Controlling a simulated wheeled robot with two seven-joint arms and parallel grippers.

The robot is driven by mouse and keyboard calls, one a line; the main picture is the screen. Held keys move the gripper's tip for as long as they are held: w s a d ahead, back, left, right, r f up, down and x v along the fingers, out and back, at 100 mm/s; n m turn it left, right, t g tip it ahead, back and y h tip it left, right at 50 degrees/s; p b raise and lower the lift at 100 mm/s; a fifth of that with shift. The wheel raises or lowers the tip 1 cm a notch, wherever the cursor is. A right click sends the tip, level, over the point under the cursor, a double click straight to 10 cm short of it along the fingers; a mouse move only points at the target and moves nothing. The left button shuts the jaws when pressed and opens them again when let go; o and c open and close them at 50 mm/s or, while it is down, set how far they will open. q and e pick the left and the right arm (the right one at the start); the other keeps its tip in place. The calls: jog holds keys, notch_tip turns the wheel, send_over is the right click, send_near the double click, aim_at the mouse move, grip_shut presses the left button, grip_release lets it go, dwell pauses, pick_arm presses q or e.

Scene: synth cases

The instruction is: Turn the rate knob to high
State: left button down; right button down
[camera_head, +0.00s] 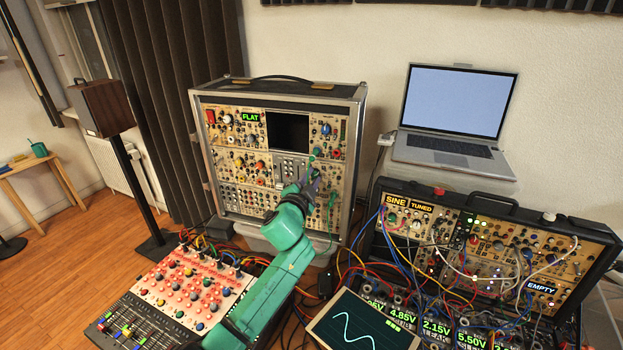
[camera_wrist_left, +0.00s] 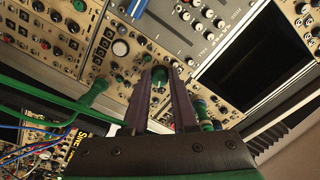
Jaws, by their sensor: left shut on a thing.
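My left gripper (camera_head: 312,180) reaches up to the front of the large upright rack (camera_head: 198,150), at its right half. In the left wrist view its two dark fingers (camera_wrist_left: 160,76) stand on either side of a small green-topped knob (camera_wrist_left: 159,74) and are shut on it. No label that reads "rate" is legible, and the knob's pointer is too small to read. The fingers hide the knob in the head view. My right gripper is in neither view.
Green plugs with a cable (camera_wrist_left: 97,90) stick out of the panel close to my fingers. A lower synth case (camera_head: 480,205) with patch cables stands at right, a laptop (camera_head: 455,115) behind it. A red-and-white mixer (camera_head: 190,290) lies at front left.

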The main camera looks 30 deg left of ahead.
pick_arm(q)
jog(key=m, duration=0.3)
jog(key=shift+m, duration=0.3)
jog(key=m, duration=0.3)
jog(key=shift+m+y+p, duration=0.3)
jog(key=shift+p, duration=0.1)
jog(key=m, duration=0.3)
jog(key=shift+p, duration=0.3)
jog(key=shift+d+m+p, duration=0.1)
jog(key=shift+m+p, duration=0.2)
jog(key=shift+m, duration=1.5)
jog(key=shift+f, duration=0.1)
jog(key=c, duration=0.7)
grip_release()
